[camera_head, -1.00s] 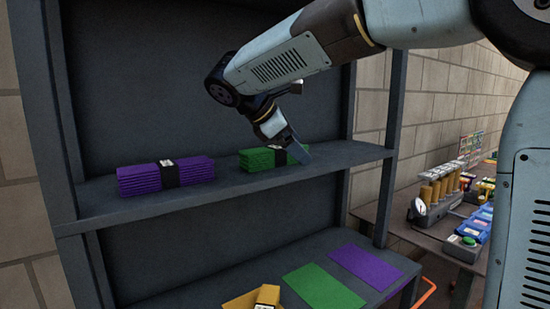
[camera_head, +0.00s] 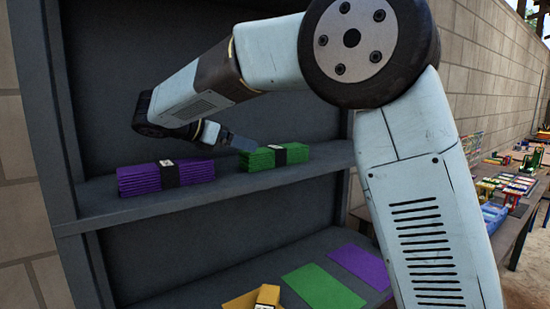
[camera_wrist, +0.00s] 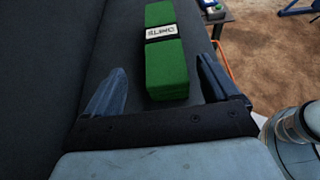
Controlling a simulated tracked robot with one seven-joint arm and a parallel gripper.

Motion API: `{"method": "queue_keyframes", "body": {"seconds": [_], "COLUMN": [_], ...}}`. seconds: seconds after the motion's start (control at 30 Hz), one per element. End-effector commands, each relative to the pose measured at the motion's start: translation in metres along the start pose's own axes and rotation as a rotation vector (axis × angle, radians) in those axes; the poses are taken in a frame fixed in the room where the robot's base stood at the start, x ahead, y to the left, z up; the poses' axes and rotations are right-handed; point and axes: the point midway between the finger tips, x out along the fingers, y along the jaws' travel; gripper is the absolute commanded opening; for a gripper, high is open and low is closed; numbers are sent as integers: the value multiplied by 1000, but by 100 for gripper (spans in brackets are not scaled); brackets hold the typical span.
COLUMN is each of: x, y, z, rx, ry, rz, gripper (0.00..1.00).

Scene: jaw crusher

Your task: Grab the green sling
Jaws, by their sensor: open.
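The green sling (camera_head: 262,160) is a folded bundle with a dark band and white label, lying on the upper shelf in the head view. My gripper (camera_head: 240,143) is at its left end, a little above the shelf. In the wrist view the green sling (camera_wrist: 166,68) runs lengthwise away from me, its near end between the two spread fingers of my gripper (camera_wrist: 160,88). The fingers are open, with a gap on each side of the sling. Whether they are at the sling's height I cannot tell.
A purple sling (camera_head: 165,178) lies on the same upper shelf (camera_head: 235,188), to the left. The lower shelf has green (camera_head: 323,287) and purple (camera_head: 362,266) flat patches and a yellow bundle (camera_head: 267,296). A workbench with several small items stands at right.

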Motion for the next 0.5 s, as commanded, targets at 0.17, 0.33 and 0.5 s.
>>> {"method": "queue_keyframes", "body": {"seconds": [0.17,0.33,0.5], "x": [22,29,41], "y": [0,0,-2], "z": [0,0,2], "rx": [0,1,1], "ry": [0,1,1], "rz": [-1,0,-2], "gripper": [88,88,88]}}
